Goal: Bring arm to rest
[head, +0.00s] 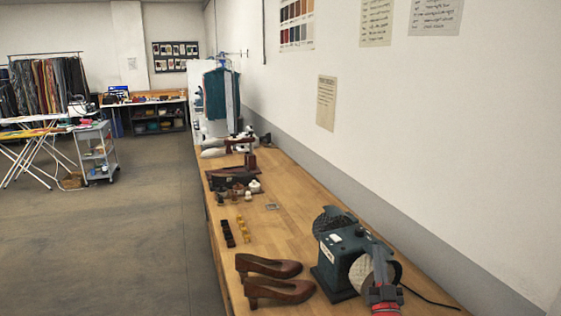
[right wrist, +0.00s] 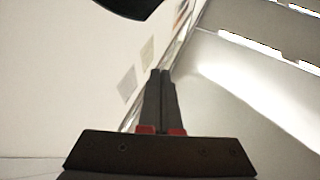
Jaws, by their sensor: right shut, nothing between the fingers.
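My right gripper (head: 373,246) is at the lower right of the head view, in front of the bench machine's near wheel, which it partly hides. Its dark fingers point up and away, with red parts at their base. In the right wrist view the two fingers (right wrist: 161,74) lie together with nothing between them. I cannot tell from the head view how far the gripper is from the machine. My left gripper is not in view.
A long wooden workbench (head: 297,232) runs along the right wall. It carries a green two-wheeled machine (head: 328,274), brown heeled shoes (head: 268,265) and small items farther back. A grey trolley (head: 97,152) stands at left. The floor (head: 125,235) left of the bench is clear.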

